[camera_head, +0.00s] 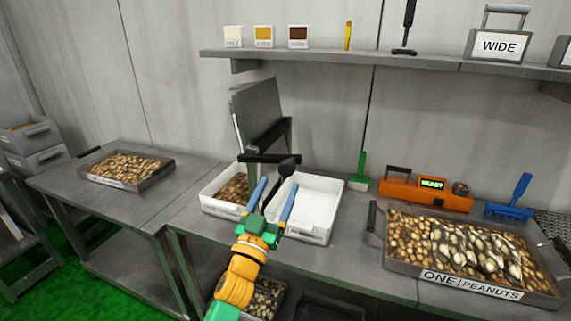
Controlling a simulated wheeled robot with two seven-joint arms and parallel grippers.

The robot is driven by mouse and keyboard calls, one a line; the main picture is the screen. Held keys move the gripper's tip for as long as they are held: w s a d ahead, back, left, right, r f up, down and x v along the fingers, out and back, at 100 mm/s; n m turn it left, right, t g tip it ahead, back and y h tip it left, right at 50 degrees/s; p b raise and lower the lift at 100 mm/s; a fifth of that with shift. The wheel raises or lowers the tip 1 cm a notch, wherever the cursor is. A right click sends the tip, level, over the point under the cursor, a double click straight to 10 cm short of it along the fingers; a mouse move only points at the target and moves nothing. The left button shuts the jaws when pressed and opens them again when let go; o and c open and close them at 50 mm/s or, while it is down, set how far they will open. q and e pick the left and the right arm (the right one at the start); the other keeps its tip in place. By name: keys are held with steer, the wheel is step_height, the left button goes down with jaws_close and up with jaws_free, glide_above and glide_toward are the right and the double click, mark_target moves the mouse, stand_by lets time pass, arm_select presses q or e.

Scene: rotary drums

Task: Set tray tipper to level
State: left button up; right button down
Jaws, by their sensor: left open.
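The tray tipper (250,110) stands at the back of the table, its grey plate tilted up steeply. A black bar (268,158) crosses at its lower front. A black rounded knob (289,163) shows just beyond my left gripper (279,183). I cannot tell for sure whether this knob is the tipper's lever. My left gripper is open, its two blue fingers apart and pointing at the bar and knob, over the white bins. Whether it touches the knob is unclear. My right gripper is out of view.
A white bin with peanuts (222,205) and an empty white bin (318,203) stand below the tipper. A peanut tray (470,285) is at right, beside an orange box (425,195). Another tray (125,185) is on the left table. A shelf (380,58) runs above.

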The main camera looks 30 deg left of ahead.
mark_target(285, 174)
arm_select(q)
steer(key=w+r+p, duration=0.1)
steer(key=w, duration=0.1)
steer(key=w+r, duration=0.2)
steer(key=shift+w+a+r+p, duration=0.1)
steer(key=shift+w+r+p, duration=0.2)
steer(key=shift+p, duration=0.05)
steer(key=shift+w+a+f, duration=0.2)
steer(key=shift+w+f, duration=0.05)
steer(key=shift+w, duration=0.05)
steer(key=shift+s+d+r, duration=0.1)
steer(key=shift+s+r, duration=0.05)
steer(key=shift+s, duration=0.05)
steer(key=c, duration=1.2)
jaws_close()
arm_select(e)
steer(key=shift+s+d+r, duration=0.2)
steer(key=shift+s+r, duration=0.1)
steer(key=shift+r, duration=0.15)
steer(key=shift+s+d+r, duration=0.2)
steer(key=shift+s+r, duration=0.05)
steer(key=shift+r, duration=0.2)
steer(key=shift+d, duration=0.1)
